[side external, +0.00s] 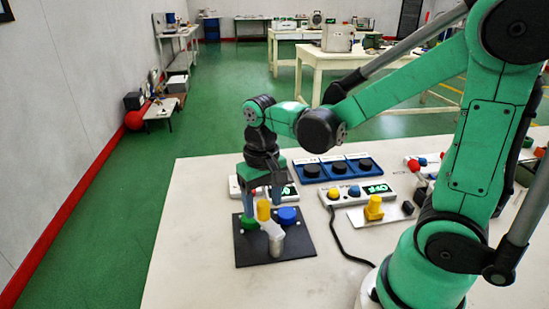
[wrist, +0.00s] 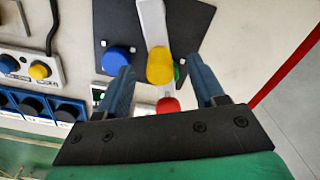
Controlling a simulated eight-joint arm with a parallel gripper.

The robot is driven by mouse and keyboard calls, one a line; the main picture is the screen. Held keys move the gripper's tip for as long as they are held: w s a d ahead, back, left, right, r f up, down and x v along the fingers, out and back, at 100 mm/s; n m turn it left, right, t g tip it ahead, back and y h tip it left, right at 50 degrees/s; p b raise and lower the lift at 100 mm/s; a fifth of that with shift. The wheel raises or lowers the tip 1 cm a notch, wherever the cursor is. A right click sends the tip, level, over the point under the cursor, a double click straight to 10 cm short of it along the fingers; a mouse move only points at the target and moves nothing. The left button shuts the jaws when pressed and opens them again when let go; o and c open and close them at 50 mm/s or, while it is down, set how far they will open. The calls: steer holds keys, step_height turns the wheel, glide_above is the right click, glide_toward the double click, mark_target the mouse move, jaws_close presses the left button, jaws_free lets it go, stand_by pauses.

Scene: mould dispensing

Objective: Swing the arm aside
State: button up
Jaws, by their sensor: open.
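My gripper (side external: 264,203) hangs pointing down over the black plate (side external: 297,246) on the white table. Its two blue fingers are spread apart in the wrist view (wrist: 160,67), with nothing clamped between them. A yellow-capped piece (side external: 263,210) on a pale lever-like arm (side external: 272,232) shows between the fingers; it also shows in the wrist view (wrist: 160,66). I cannot tell its exact height gap to the fingers. A blue round cap (side external: 287,215) and a green piece (side external: 249,222) are on the plate. A red knob (wrist: 167,105) lies between the finger bases in the wrist view.
Behind the plate stand a row of blue boxes with black knobs (side external: 337,168) and a white control box with a green display (side external: 376,189). A yellow block (side external: 374,208) sits right of the plate, with a black cable nearby. The table's left front is bare.

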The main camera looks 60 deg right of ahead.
steer(key=shift+f, duration=0.6)
jaws_close()
stand_by(1.1)
